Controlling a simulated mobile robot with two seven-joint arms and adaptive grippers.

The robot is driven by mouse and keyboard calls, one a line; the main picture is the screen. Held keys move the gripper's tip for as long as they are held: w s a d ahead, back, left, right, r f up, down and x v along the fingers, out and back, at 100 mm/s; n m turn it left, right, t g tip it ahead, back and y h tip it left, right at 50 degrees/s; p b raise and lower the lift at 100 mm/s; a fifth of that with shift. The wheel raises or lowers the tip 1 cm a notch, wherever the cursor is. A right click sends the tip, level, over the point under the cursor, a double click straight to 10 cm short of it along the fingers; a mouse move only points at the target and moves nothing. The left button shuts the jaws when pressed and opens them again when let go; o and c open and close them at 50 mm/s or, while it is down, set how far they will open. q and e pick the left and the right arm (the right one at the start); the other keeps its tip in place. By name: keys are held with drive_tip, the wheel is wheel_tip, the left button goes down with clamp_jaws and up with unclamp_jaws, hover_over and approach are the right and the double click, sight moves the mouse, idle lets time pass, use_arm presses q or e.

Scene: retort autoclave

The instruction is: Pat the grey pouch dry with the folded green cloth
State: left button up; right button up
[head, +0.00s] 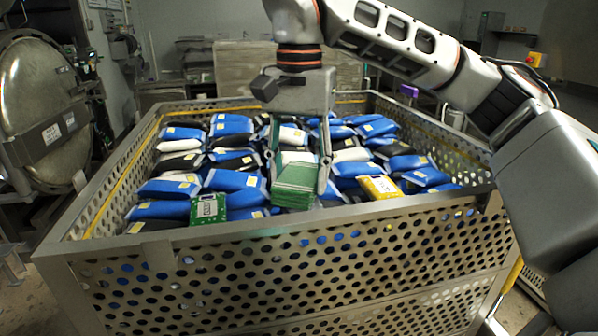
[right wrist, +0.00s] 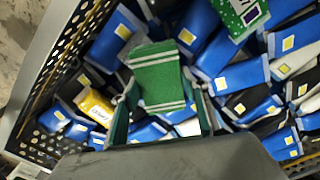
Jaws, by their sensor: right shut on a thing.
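The folded green cloth (head: 297,182) has pale stripes. My right gripper (head: 297,162) is shut on it, with one finger on each side, and holds it over the pouches near the front of the basket. The cloth also shows between the fingers in the right wrist view (right wrist: 158,78). Several pale grey-white pouches lie among the blue and black ones, such as one at the left (head: 180,145) and one right of the cloth (head: 352,154). I cannot tell which is the grey pouch of the task, or whether the cloth touches a pouch. My left gripper is out of view.
The perforated metal basket (head: 300,245) has raised walls all round and is full of pouches. A yellow pouch (head: 378,187) and a green patterned pouch (head: 208,207) lie near the front wall. A round autoclave door (head: 40,105) stands at the left.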

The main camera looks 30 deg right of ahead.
drive_tip(key=shift+f, duration=0.15)
idle(0.3)
drive_tip(key=shift+r, duration=3.6)
